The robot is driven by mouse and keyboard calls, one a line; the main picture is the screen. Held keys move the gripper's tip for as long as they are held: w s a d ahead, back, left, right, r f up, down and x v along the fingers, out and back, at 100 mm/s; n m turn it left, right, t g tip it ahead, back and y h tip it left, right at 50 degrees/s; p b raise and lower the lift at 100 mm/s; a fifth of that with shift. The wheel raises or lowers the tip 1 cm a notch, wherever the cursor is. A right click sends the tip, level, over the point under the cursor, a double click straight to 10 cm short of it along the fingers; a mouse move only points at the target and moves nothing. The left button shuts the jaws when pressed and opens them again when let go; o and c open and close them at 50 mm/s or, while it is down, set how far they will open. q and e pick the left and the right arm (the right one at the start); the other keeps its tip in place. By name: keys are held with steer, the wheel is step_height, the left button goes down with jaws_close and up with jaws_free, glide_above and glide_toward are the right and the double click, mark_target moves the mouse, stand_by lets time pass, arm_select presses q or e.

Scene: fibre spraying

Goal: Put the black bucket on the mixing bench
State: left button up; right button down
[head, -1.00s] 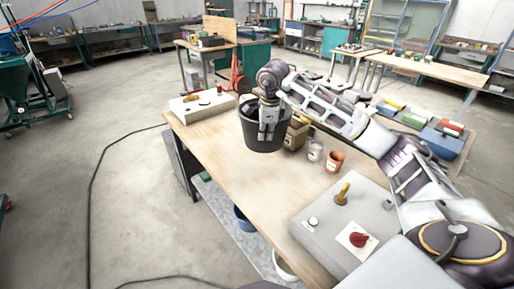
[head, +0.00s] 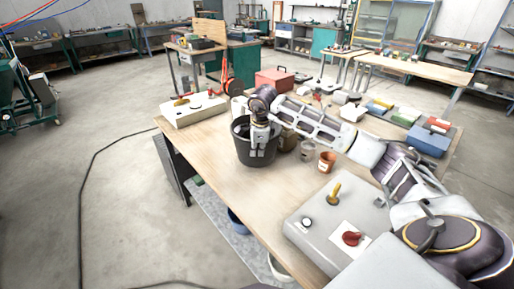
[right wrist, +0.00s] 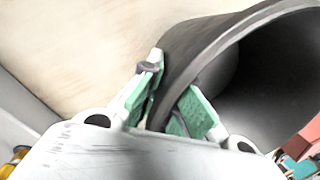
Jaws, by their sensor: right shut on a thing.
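The black bucket (head: 243,152) is upright over the wooden mixing bench (head: 205,150), near its left edge. I cannot tell whether its base touches the top. My right gripper (head: 258,152) reaches down at the bucket's near side and is shut on its wall. In the right wrist view the two green-padded fingers of the gripper (right wrist: 172,82) pinch the bucket's rim (right wrist: 215,50), one finger on each side, with the pale bench top (right wrist: 70,40) behind. My left gripper is not in view.
A white control box (head: 193,112) stands on the bench beyond the bucket. A small clear cup (head: 307,151) and an orange cup (head: 327,162) stand to its right. A grey box with a red knob (head: 325,225) is at the near end.

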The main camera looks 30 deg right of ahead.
mark_target(256, 161)
steer(key=shift+r, duration=0.1)
steer(key=shift+s+x, duration=0.2)
steer(key=shift+x, duration=0.7)
steer(key=shift+s+x, duration=0.15)
steer(key=shift+x, duration=0.7)
steer(key=c, duration=2)
jaws_free()
steer(key=shift+f, duration=0.35)
steer(key=shift+c, duration=0.2)
steer(key=o, duration=0.4)
steer(key=shift+r, duration=0.1)
steer(key=v, duration=1.2)
steer(key=shift+a, duration=0.1)
